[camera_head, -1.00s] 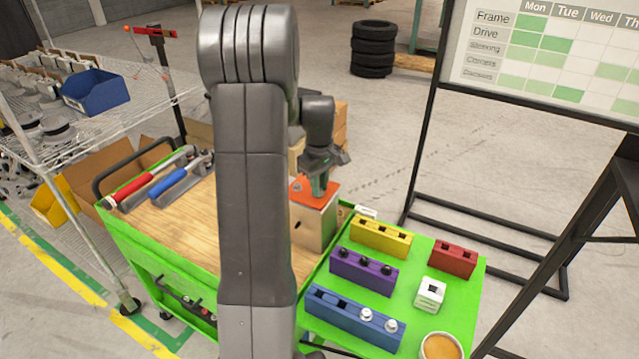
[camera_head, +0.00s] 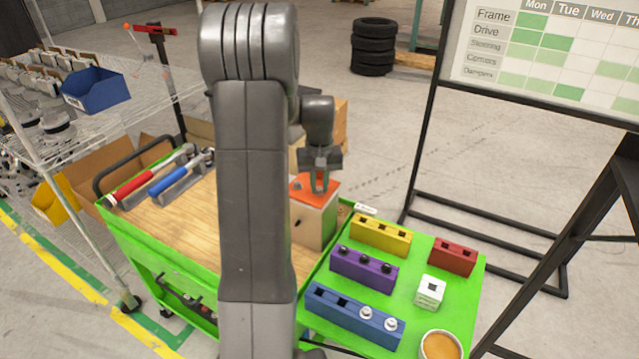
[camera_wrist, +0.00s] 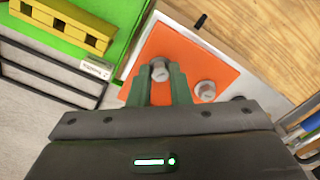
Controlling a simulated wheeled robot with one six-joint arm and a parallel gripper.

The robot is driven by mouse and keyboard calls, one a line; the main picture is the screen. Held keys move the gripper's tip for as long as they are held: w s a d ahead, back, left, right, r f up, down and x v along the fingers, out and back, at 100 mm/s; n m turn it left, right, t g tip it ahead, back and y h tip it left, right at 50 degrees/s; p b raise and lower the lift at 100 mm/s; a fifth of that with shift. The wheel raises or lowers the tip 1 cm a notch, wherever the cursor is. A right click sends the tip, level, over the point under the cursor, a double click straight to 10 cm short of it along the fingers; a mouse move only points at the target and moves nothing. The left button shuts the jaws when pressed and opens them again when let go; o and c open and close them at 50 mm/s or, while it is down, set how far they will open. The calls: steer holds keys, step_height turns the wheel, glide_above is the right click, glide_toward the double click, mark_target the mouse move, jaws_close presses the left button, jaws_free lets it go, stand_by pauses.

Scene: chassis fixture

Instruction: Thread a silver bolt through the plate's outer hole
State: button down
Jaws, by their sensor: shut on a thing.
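The orange plate (camera_head: 325,187) lies on top of a pale wooden box-like fixture. My gripper (camera_head: 320,190) is over the plate, pointing down. In the wrist view my gripper (camera_wrist: 160,80) is shut on a silver bolt (camera_wrist: 159,70), whose head shows between the fingertips. The orange plate also shows in the wrist view (camera_wrist: 175,45). A second silver bolt (camera_wrist: 205,91) sits on the plate, to the right of the held bolt. The plate's outer hole and the held bolt's shank are hidden, so I cannot tell whether the bolt is in the hole.
The green side shelf (camera_head: 446,285) bears a blue block (camera_head: 350,318) with two silver bolts (camera_head: 378,320), a purple block (camera_head: 362,270) with black bolts, a yellow block (camera_head: 380,234), a red block (camera_head: 453,258), a white block (camera_head: 430,291) and a round container (camera_head: 441,346).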

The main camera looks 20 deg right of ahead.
steer(key=m, duration=0.7)
steer(key=shift+s+a+f, duration=0.15)
steer(key=shift+f, duration=0.25)
steer(key=m, duration=0.7)
steer(key=shift+f+m, duration=0.1)
steer(key=shift+m, duration=0.2)
steer(key=c, duration=1.3)
jaws_free()
steer(key=shift+o, duration=0.2)
steer(key=shift+w, duration=0.2)
steer(key=shift+r+p, duration=1.15)
steer(key=shift+r, duration=0.3)
